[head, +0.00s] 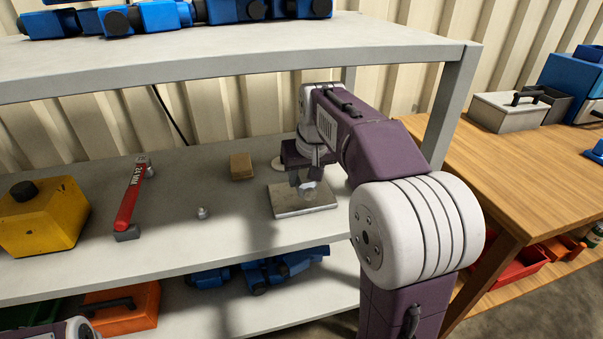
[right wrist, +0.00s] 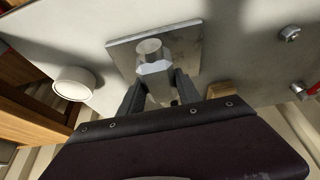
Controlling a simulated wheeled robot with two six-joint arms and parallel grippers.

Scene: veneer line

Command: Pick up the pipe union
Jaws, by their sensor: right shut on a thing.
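The pipe union (head: 309,194) is a small bright metal fitting with a faceted collar and a round end. My right gripper (head: 306,188) is shut on it, over a flat grey metal plate (head: 290,212) on the middle shelf. In the right wrist view the pipe union (right wrist: 150,50) stands between the two dark fingers (right wrist: 158,88), its round end toward the plate (right wrist: 190,42). I cannot tell whether it touches the plate. The fingers hide its lower sides. My left gripper is out of view.
A white round piece (right wrist: 74,83) is near the plate. An upper shelf (head: 230,57) overhangs. A wooden bench (head: 500,180) stands right.

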